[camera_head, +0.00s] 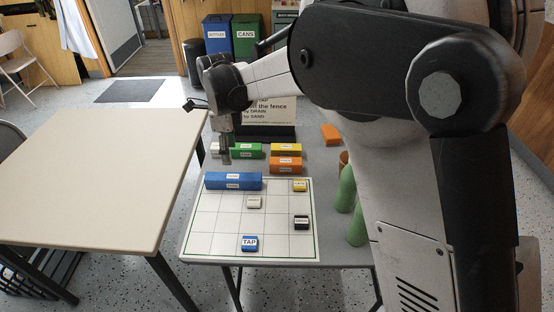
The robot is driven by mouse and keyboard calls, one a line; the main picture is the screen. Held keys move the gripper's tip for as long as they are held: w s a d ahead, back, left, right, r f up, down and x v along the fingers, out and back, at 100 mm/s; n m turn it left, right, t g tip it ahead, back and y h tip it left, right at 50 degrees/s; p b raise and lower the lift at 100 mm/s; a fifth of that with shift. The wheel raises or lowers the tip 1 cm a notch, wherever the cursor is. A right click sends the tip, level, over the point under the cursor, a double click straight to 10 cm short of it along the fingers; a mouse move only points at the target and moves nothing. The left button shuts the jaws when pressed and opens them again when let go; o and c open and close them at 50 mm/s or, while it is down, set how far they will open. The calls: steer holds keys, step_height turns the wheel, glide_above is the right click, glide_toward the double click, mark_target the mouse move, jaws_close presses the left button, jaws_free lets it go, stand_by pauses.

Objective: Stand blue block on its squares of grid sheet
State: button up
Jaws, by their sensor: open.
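The long blue block (220,181) lies along the far left edge of the white grid sheet (215,240), over squares of the far row. Whether it sits exactly within the squares I cannot tell. My gripper (227,161) points down just behind and above the blue block, apart from it, with nothing seen between its fingers. The grid sheet also bears a yellow piece (300,186), a white piece (254,203), a black piece (301,223) and a small blue piece labelled TAP (249,244).
Behind the sheet stand a green block (247,151), a yellow block (286,149) and an orange block (286,164). Another orange block (331,134) lies farther back. A sign (275,114) stands behind. Green cylinders (346,190) stand right of the sheet. A bare beige table (95,180) is at left.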

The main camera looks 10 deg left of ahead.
steer(key=s+d+r+n+t, duration=0.1)
steer(key=s+d+r+n, duration=0.1)
steer(key=d+r, duration=0.5)
steer(key=s+d+r+n+t+y, duration=0.1)
steer(key=d+r+n, duration=0.15)
steer(key=d, duration=0.85)
steer(key=s+d+r+n+t, duration=0.1)
steer(key=s+d+r+n, duration=0.2)
steer(key=d, duration=0.6)
steer(key=s+d+f+n+t+h, duration=0.1)
steer(key=s+d+n+t, duration=0.3)
steer(key=s+d, duration=1.2)
steer(key=d+n, duration=0.3)
steer(key=n, duration=0.1)
steer(key=shift+d+f, duration=0.3)
steer(key=shift+d, duration=0.1)
